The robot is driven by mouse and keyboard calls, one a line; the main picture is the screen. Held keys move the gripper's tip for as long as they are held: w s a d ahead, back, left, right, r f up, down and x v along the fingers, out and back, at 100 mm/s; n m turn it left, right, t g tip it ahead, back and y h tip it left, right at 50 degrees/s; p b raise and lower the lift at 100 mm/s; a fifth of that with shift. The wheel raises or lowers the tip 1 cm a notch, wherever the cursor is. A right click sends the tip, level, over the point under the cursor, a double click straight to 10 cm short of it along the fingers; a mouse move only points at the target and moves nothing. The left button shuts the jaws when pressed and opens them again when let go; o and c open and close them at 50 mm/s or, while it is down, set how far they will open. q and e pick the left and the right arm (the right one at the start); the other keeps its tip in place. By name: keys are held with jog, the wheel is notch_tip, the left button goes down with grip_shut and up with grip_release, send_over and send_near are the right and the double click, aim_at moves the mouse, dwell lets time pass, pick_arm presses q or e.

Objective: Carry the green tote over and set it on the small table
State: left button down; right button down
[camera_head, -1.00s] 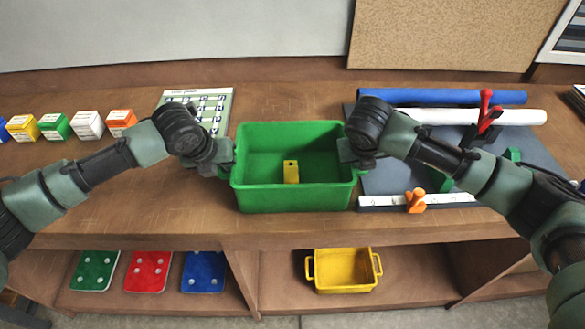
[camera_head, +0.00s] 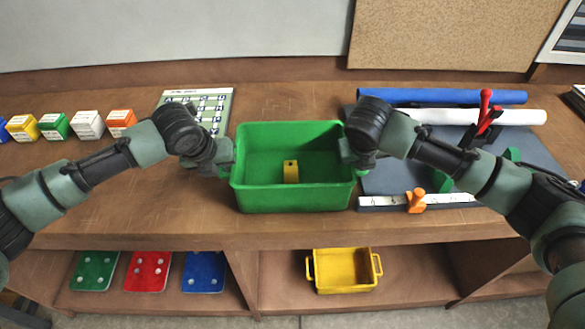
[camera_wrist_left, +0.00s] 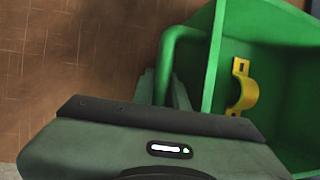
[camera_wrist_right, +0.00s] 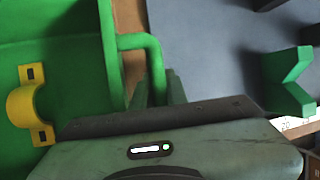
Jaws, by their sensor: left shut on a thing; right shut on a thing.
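The green tote (camera_head: 293,198) is on the wooden workbench in the head view, at the middle near the front edge. A yellow bracket (camera_head: 290,171) lies inside it; it also shows in the left wrist view (camera_wrist_left: 243,88) and the right wrist view (camera_wrist_right: 25,105). My left gripper (camera_head: 227,160) is shut on the tote's left handle (camera_wrist_left: 170,62). My right gripper (camera_head: 350,158) is shut on the tote's right handle (camera_wrist_right: 154,62). The fingertips are partly hidden by the gripper bodies in the wrist views. I cannot make out the small table.
A grey mat (camera_head: 400,178) with a red-handled clamp (camera_head: 485,112), blue roll (camera_head: 450,96) and white ruler (camera_head: 450,200) lies right of the tote. Several coloured boxes (camera_head: 56,126) stand left. A yellow bin (camera_head: 345,270) sits on the shelf below.

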pick_arm(q)
jog(key=shift+w+r, duration=0.1)
jog(key=shift+r, duration=0.05)
pick_arm(e)
jog(key=shift+r, duration=0.15)
